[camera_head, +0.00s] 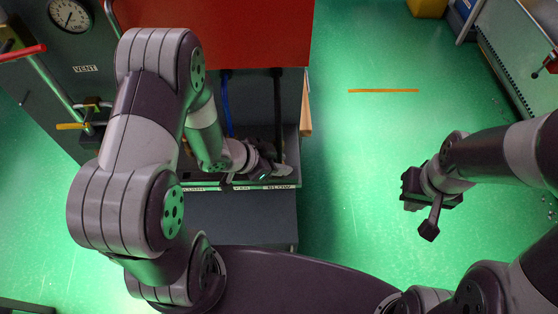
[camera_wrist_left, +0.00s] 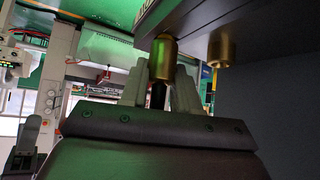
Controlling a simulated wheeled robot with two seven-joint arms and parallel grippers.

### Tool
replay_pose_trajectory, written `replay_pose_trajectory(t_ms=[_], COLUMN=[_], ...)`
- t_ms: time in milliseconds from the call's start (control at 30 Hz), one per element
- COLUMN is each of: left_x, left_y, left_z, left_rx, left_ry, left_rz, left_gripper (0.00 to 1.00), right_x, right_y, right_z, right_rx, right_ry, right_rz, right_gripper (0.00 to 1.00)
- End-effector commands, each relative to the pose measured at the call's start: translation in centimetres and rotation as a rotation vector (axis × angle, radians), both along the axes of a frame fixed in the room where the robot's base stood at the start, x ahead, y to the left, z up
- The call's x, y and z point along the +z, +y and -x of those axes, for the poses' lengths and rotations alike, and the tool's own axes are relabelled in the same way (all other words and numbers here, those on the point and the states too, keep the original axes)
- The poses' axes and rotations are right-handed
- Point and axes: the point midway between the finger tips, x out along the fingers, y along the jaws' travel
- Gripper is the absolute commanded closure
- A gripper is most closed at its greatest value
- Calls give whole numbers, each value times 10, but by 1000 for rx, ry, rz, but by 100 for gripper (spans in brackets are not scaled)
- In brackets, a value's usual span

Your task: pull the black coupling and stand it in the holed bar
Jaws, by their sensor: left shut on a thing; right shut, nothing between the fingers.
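My left gripper (camera_head: 264,172) is at the front edge of the shelf under the red panel. In the left wrist view its two pale fingers are shut on the black coupling (camera_wrist_left: 158,96), which shows as a short dark piece between them. A brass fitting (camera_wrist_left: 163,60) stands directly in line with the coupling; whether the two are joined I cannot tell. A black hose (camera_head: 277,105) runs down near this gripper. A labelled strip (camera_head: 283,186) edges the shelf; I cannot make out holes in it. My right gripper (camera_head: 429,215) is shut and empty over the green floor.
A second brass fitting (camera_wrist_left: 220,48) projects from the dark block (camera_wrist_left: 200,15). A blue hose (camera_head: 226,105) hangs left of the black one. A red panel (camera_head: 215,35) and a gauge (camera_head: 71,15) stand behind. The green floor (camera_head: 355,140) is open to the right.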

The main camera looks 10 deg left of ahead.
Motion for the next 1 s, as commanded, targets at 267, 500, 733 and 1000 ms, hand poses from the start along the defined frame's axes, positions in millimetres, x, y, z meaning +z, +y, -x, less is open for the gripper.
replay_pose_trajectory(t_ms=[267, 500, 733, 1000], left_x=[0, 4, 40, 84], left_y=[0, 3, 30, 64], left_z=[0, 2, 22, 50], left_rx=[0, 1, 8, 6], left_ry=[0, 1, -2, -1], left_rz=[0, -1, -1, -1], left_gripper=[40, 40, 40, 40], right_x=[0, 1, 7, 19], right_y=[0, 0, 0, 0], right_z=[0, 0, 0, 0], right_rx=[0, 0, 0, 0], right_ry=[0, 0, 0, 0], right_rz=[0, 0, 0, 0], right_gripper=[100, 100, 100, 100])
